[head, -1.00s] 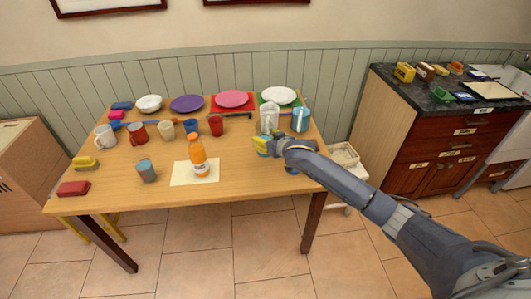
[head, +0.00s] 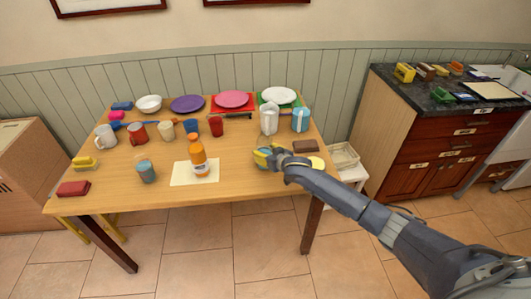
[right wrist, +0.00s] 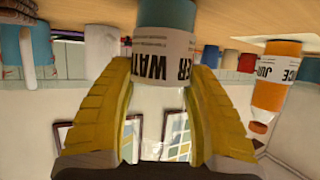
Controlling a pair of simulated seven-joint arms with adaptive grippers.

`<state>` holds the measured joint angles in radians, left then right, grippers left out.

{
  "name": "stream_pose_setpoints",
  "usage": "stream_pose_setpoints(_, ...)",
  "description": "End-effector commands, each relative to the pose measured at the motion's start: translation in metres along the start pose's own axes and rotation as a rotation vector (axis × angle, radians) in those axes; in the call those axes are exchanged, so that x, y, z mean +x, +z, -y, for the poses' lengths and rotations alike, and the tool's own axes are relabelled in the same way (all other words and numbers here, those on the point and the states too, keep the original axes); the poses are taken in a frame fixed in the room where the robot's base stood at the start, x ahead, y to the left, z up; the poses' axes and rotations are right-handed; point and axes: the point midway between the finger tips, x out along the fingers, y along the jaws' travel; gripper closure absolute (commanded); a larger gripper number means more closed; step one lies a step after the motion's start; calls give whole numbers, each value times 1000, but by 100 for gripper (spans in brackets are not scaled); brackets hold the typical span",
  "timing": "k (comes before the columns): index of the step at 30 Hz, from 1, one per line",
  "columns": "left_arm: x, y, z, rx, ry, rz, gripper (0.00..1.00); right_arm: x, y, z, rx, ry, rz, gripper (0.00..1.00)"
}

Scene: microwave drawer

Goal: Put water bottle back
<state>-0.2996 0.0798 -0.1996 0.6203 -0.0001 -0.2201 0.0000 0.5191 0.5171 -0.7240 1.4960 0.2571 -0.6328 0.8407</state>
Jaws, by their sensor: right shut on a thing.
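The water bottle (right wrist: 165,45) is white with a blue end and a label reading "WATER". My right gripper (right wrist: 162,78) is shut on it, with yellow fingers on both sides in the right wrist view, which is upside down. In the head view my right gripper (head: 266,157) is over the table's right half and hides most of the bottle. Whether the bottle touches the table cannot be told. An orange juice bottle (head: 198,156) stands upright on a cream mat (head: 180,176), left of the gripper; it also shows in the right wrist view (right wrist: 277,90). My left gripper is not in view.
Several cups and plates fill the table's back and left. The wooden table (head: 240,180) is clear between mat and gripper.

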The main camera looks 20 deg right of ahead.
Motion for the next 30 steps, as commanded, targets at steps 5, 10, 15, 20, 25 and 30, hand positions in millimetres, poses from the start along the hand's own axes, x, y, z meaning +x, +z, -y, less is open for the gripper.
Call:
stream_pose_setpoints(5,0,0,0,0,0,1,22,1,1,0,1,0,-1,93)
stream_pose_setpoints(10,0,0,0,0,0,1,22,1,2,0,0,0,0,30)
stream_pose_setpoints(15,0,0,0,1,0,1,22,1,2,0,0,0,0,23)
stream_pose_setpoints(20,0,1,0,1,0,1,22,1,1,0,0,0,0,23)
stream_pose_setpoints(25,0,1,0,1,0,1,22,-8,0,0,1,-1,0,23)
stream_pose_setpoints(30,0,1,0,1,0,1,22,-31,0,0,0,-1,0,23)
